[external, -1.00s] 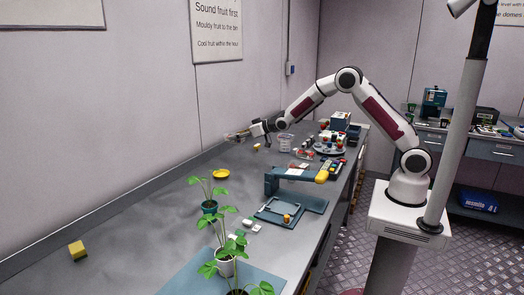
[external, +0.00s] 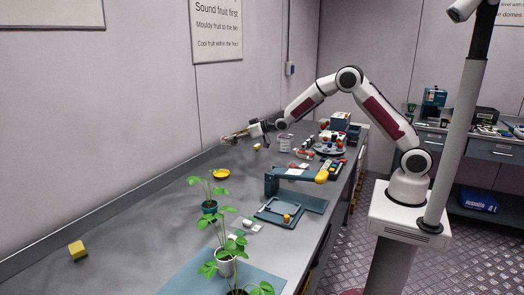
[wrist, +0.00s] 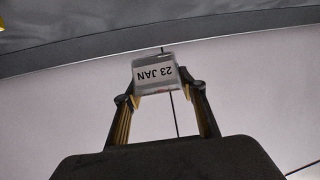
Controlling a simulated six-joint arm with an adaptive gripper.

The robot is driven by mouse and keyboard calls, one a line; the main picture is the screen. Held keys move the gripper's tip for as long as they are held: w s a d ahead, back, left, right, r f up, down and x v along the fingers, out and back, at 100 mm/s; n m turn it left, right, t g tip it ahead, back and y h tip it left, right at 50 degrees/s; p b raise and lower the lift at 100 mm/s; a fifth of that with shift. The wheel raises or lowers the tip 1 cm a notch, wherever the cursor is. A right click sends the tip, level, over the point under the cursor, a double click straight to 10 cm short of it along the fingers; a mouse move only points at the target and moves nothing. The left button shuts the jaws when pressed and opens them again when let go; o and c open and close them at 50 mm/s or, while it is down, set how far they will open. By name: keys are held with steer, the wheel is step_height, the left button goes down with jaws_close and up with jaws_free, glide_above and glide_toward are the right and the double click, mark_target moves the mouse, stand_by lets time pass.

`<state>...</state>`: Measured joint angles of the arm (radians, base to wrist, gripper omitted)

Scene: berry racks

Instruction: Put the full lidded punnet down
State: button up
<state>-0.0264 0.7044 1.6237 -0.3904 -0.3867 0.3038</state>
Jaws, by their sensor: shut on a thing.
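The lidded punnet (external: 232,138) is small and see-through, held up over the back of the bench near the wall in the external view. In the wrist view, the punnet (wrist: 155,75) shows a white label reading "23 JAN", upside down. My gripper (external: 249,131) is shut on it; in the wrist view the fingers of my gripper (wrist: 160,92) stand at both sides of it. The punnet is apart from the bench. Its contents are too small to make out clearly.
Potted plants (external: 226,262) stand nearer the camera. A blue press-like device (external: 290,180) and another clear punnet (external: 285,142) are to the right. The left bench is mostly clear.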

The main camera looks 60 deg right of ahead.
steer(key=shift+s+a+r+n+y, duration=0.1)
steer(key=shift+a+r+n+y, duration=0.1)
steer(key=shift+a, duration=0.25)
steer(key=shift+a+r+n+y, duration=0.1)
steer(key=shift+a+n+y, duration=0.1)
steer(key=shift+a, duration=0.2)
steer(key=s+a+r+n+g+y, duration=0.1)
steer(key=s+a+n+g+y, duration=0.3)
steer(key=a, duration=0.8)
steer(key=s+a+f+n+g+y, duration=0.1)
steer(key=s+a+n+g+y, duration=0.3)
steer(key=s+a, duration=0.5)
steer(key=s+n+y, duration=0.1)
steer(key=s+n, duration=0.1)
steer(key=s, duration=0.1)
steer(key=shift+s+f+n, duration=0.3)
steer(key=shift+f+n, duration=0.1)
steer(key=shift+f, duration=3.15)
steer(key=shift+f, duration=1.85)
steer(key=shift+f, duration=0.2)
